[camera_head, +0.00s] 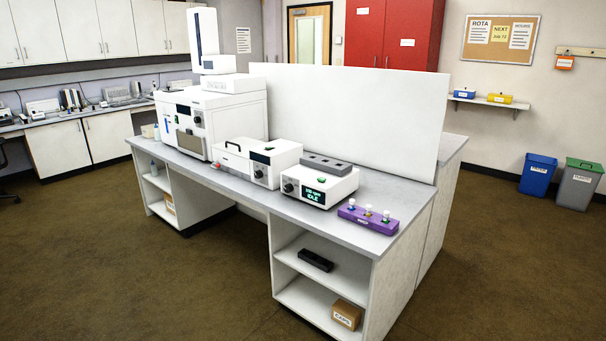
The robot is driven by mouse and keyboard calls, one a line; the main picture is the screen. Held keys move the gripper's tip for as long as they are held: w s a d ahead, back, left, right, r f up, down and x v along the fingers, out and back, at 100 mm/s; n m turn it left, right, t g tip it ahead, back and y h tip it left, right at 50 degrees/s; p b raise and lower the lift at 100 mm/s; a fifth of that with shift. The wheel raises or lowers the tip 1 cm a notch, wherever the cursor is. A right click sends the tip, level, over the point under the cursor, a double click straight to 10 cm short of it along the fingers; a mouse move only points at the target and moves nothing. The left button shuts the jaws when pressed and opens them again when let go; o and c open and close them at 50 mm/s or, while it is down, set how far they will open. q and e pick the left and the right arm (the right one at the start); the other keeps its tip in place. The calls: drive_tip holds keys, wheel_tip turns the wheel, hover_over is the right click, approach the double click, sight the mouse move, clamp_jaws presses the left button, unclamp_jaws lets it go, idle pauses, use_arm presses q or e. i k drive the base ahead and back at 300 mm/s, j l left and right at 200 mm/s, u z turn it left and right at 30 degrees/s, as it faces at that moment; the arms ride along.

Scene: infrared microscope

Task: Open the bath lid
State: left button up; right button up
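A low white box with a black handle (233,146) on its left part stands mid-bench; it looks like the bath. Its white lid (246,143) appears shut. Neither of my grippers is in view, so nothing is seen touching the lid.
A large white instrument (215,112) stands left of the bath. A white unit with a grey block on top and a display reading IDLE (320,183) stands right, then a purple rack (368,217) with capped vials. A white partition (350,115) rises behind. Brown floor (130,270) before the bench is clear.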

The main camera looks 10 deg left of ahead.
sight(240, 143)
drive_tip(key=i+j+u, duration=0.15)
drive_tip(key=i+u, duration=0.25)
drive_tip(key=i+j+u, duration=0.1)
drive_tip(key=u, duration=0.25)
drive_tip(key=i+u, duration=0.4)
drive_tip(key=i+l+u, duration=0.15)
drive_tip(key=i+u, duration=0.2)
drive_tip(key=i+j+z, duration=0.1)
drive_tip(key=i, duration=0.65)
drive_tip(key=i+j, duration=0.15)
drive_tip(key=i, duration=0.6)
drive_tip(key=l+z, duration=0.05)
